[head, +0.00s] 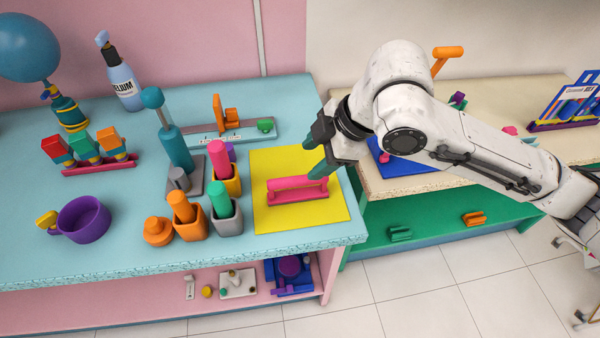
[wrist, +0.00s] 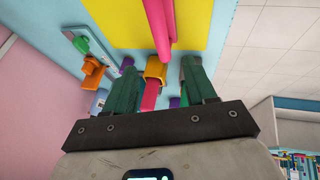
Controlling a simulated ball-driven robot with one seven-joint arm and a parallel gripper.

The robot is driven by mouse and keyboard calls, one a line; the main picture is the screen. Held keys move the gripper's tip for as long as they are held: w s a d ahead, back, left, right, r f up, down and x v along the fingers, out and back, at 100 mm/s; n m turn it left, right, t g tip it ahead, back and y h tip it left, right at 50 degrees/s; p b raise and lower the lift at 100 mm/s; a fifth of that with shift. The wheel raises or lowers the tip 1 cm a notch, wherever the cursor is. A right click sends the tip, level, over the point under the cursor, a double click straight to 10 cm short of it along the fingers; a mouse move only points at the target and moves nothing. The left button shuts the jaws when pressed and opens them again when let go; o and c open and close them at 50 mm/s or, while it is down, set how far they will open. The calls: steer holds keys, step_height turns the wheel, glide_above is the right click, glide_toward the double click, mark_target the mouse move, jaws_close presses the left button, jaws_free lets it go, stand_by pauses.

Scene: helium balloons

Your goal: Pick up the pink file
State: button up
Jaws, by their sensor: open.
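A long pink piece, which looks like the pink file (head: 297,183), lies on a low pink rest (head: 290,199) on a yellow mat (head: 328,215). In the wrist view the pink piece (wrist: 160,22) runs down from the top edge over the yellow mat (wrist: 112,20). My gripper (head: 316,152) is open, with green fingers, above the mat's back right part near the pink piece. In the wrist view nothing is held between the fingers of my gripper (wrist: 160,72). A pink-handled tool (head: 218,158) stands in a yellow cup (head: 228,183), left of the mat.
Orange (head: 191,224) and grey (head: 228,221) cups with upright handles stand left of the mat. A teal post (head: 176,147), purple mug (head: 83,219) and helium bottle (head: 123,82) are farther left. A cream-topped table (head: 400,181) stands to the right across a narrow gap.

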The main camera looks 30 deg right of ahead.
mark_target(301, 178)
steer(key=x, duration=0.3)
steer(key=d+p+x, duration=0.1)
steer(key=x, duration=0.5)
steer(key=shift+s+d+f, duration=0.1)
steer(key=shift+d+f, duration=0.1)
steer(key=shift+f, duration=0.55)
steer(key=shift+a+f, duration=0.15)
steer(key=shift+f, duration=0.35)
steer(key=shift+f, duration=0.25)
jaws_close()
